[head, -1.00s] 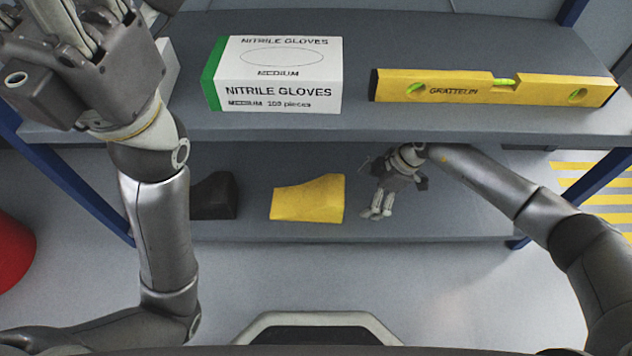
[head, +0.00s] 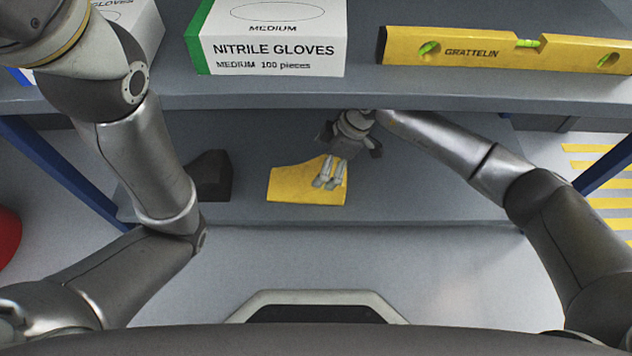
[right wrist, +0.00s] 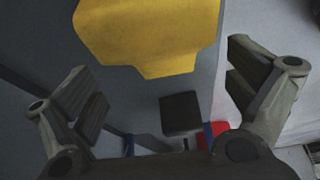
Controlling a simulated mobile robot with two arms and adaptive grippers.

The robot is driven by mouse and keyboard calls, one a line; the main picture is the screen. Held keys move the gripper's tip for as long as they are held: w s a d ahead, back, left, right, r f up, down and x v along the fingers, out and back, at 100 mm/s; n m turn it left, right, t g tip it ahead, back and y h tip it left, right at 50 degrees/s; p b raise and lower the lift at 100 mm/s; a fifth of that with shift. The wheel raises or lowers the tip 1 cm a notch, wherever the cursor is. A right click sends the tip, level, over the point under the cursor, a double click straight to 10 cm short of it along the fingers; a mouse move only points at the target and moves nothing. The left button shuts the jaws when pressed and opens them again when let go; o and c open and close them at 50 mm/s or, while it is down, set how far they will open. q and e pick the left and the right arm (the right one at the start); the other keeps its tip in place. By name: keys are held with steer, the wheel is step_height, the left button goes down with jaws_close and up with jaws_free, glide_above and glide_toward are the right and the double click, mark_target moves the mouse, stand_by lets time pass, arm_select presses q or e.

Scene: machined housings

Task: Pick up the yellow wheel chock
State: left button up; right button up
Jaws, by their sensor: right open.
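The yellow wheel chock (head: 288,186) lies on the lower shelf. My right gripper (head: 325,184) is over its right end in the head view and hides part of it. In the right wrist view the chock (right wrist: 150,32) is at the top, in front of and between the spread fingers of the right gripper (right wrist: 158,62). That gripper is open with nothing between its fingers. Whether it touches the chock I cannot tell. My left arm is at the left of the head view, but its gripper is out of the picture.
A black chock-like block (head: 212,177) stands left of the yellow one. A red object (head: 8,238) is at the far left.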

mark_target(316, 170)
steer(key=shift+b+x, duration=1.95)
steer(key=shift+x, duration=0.6)
steer(key=shift+r, duration=0.1)
steer(key=c, duration=1.1)
steer(key=shift+c, duration=0.5)
steer(key=shift+r, duration=0.2)
